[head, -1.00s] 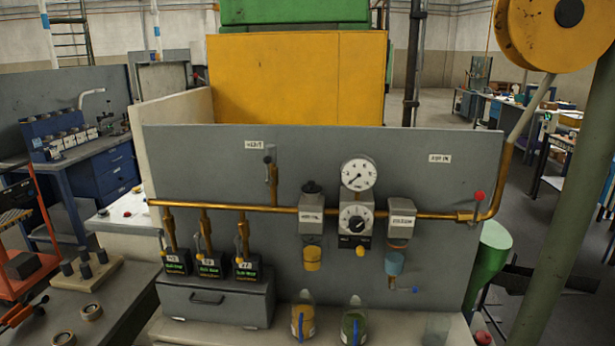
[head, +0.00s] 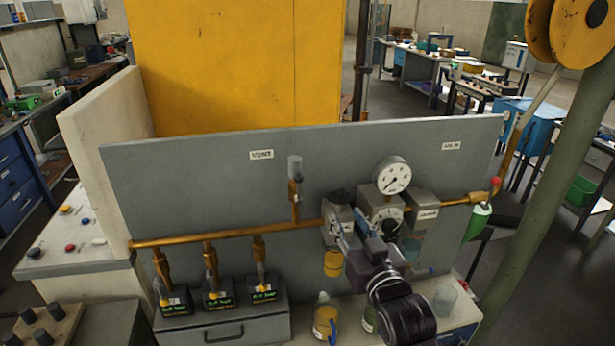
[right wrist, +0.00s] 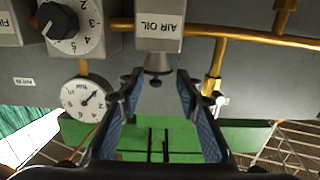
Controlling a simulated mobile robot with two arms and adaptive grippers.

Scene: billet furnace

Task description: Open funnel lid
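The funnel with its dark round lid (head: 338,196) sits on top of the left grey box on the pipe panel. In the right wrist view, which is upside down, the funnel (right wrist: 158,64) is a short dark cylinder at the box labelled AIR OIL (right wrist: 159,32). The lid looks closed, but it is small and partly dark. My right gripper (head: 351,222) reaches up in front of the panel near this box. In the right wrist view my right gripper (right wrist: 156,78) is open, with its fingertips apart on either side of the funnel and nothing gripped. My left gripper is not in view.
A round gauge (head: 391,177) and a regulator dial (head: 384,216) are close to the right of the funnel. A copper pipe (head: 190,237) crosses the panel. Bottles (head: 325,318) stand below. Free space lies above the panel's top edge.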

